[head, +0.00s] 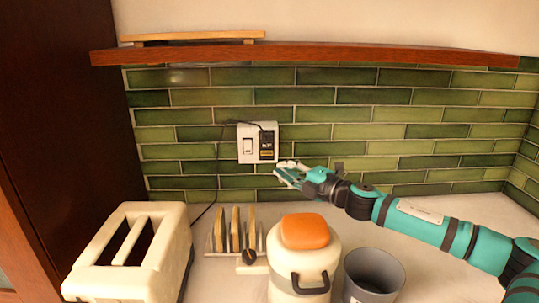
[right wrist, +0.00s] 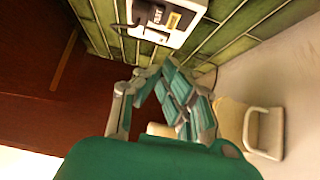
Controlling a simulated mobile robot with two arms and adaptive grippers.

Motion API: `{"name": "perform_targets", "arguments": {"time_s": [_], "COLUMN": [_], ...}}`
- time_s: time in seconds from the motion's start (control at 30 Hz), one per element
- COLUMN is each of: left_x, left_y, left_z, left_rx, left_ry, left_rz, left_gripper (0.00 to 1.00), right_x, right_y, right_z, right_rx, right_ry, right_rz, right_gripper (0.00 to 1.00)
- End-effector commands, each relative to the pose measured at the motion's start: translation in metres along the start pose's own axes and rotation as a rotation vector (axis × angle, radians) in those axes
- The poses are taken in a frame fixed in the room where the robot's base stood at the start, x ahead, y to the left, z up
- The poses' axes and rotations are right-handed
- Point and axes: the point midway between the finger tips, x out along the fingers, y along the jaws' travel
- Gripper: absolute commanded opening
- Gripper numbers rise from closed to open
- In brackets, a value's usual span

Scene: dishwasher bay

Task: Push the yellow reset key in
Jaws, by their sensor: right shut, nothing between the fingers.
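The yellow reset key (head: 266,155) is a small yellow strip low on the black part of a white outlet plate (head: 244,146) on the green tiled wall. In the right wrist view the yellow key (right wrist: 173,20) shows near the top, on the plate's face. I cannot tell how far in it sits. My right gripper (head: 280,171) is shut and empty, just below and right of the plate. In the right wrist view its fingertips (right wrist: 153,71) are together, below the plate and apart from the key. My left gripper is not in view.
A black cord runs from the outlet down behind a cream toaster (head: 174,246). A toast rack (head: 220,243), an orange-lidded canister (head: 304,262) and a grey cup (head: 374,275) stand on the counter below. A wooden shelf (head: 300,53) spans the wall above.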

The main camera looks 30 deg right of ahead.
Motion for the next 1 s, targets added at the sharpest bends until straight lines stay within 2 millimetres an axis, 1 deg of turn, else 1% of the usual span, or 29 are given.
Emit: {"name": "perform_targets", "arguments": {"time_s": [0.03, 0.27, 0.47, 0.6, 0.8, 1.0], "left_x": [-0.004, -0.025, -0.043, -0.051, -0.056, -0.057], "left_y": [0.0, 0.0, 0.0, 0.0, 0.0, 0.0], "left_z": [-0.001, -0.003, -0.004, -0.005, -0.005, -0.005], "left_rx": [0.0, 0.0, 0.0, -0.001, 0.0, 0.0], "left_ry": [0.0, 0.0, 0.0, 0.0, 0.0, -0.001], "left_rz": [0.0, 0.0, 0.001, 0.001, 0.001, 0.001], "left_gripper": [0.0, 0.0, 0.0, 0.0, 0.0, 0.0], "right_x": [0.004, 0.026, 0.055, 0.069, 0.081, 0.083], "right_y": [0.005, 0.007, 0.007, 0.005, 0.002, 0.0], "right_z": [0.0, -0.001, -0.002, 0.013, 0.024, 0.027], "right_rx": [-0.001, 0.001, 0.001, -0.001, -0.002, -0.003], "right_ry": [0.001, 0.001, 0.002, 0.0, 0.002, 0.002], "right_rz": [0.005, 0.004, 0.004, 0.002, 0.001, 0.0], "right_gripper": [0.0, 0.0, 0.0, 0.0, 0.0, 0.0]}}
